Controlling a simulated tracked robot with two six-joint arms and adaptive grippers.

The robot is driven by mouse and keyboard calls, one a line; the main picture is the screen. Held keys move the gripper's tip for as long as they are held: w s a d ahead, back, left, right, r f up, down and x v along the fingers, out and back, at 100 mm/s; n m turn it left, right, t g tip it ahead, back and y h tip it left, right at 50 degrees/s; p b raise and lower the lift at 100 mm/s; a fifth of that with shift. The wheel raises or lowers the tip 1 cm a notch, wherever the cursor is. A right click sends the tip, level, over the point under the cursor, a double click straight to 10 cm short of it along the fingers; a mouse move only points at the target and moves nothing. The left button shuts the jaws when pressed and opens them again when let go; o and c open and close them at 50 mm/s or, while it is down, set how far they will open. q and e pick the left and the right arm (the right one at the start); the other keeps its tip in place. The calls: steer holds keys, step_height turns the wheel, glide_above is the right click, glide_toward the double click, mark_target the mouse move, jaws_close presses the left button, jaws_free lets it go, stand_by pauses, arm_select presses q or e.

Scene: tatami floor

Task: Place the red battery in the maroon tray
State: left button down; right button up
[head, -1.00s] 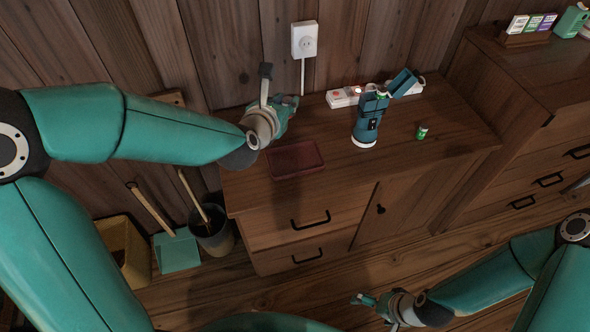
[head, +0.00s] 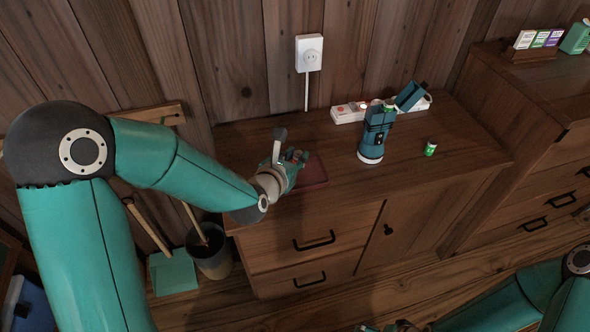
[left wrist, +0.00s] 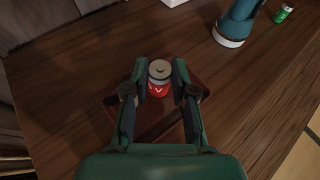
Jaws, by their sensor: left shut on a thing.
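The red battery (left wrist: 159,82) is upright between the fingertips of my left gripper (head: 296,158), which is shut on it. In the left wrist view its grey top and red side with a white mark show. The maroon tray (head: 316,171) lies on the cabinet top, partly hidden behind my left gripper in the head view. In the left wrist view the tray (left wrist: 151,118) shows under and around the battery; I cannot tell whether the battery touches it. My right gripper (head: 384,328) is mostly cut off at the bottom edge, so its fingers are unclear.
A teal device (head: 374,135) with an open lid stands right of the tray, with a green battery (head: 430,148) beside it. A white power strip (head: 349,112) lies behind. The wooden cabinet top (head: 460,140) is clear at the right. A bin (head: 213,258) stands on the floor at left.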

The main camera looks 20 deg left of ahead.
arm_select(q)
step_height(320, 180, down, 4)
steer(key=shift+f, duration=0.1)
stand_by(0.4)
steer(key=c, duration=0.9)
jaws_free()
steer(key=shift+b, duration=0.3)
steer(key=shift+c, duration=0.2)
